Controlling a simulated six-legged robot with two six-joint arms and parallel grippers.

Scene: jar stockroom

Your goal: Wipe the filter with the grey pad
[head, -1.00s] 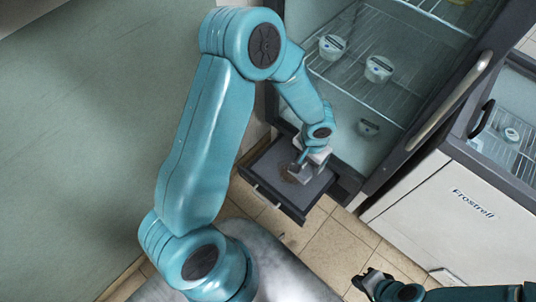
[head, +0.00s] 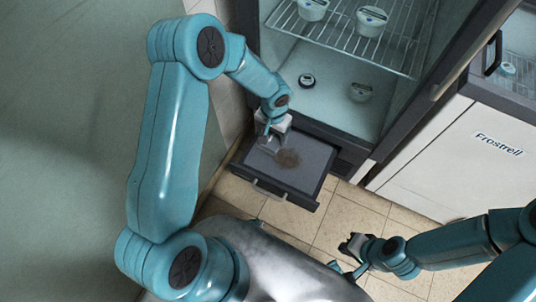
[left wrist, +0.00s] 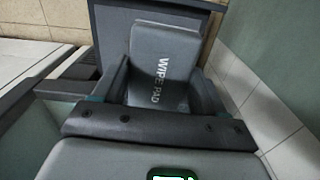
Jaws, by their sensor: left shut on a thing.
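The filter (head: 304,184) is a dark grey panel in a pulled-out, dark-framed tray low on the fridge's front. A brown dirt patch (head: 289,159) lies near its middle. My left gripper (head: 271,134) is over the back left part of the filter, shut on the grey pad (head: 268,146). In the left wrist view the pad (left wrist: 160,52) lies between the two fingers and reads "WIPE PAD". The picture does not clearly tell whether the pad touches the filter. My right gripper (head: 352,244) is in front of the fridge, apart from the tray, and looks open and empty.
The open fridge holds white tubs (head: 371,21) on a wire shelf (head: 335,35). A white "Frostrell" cabinet (head: 450,150) stands right. Tiled floor (head: 290,222) is clear before the tray.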

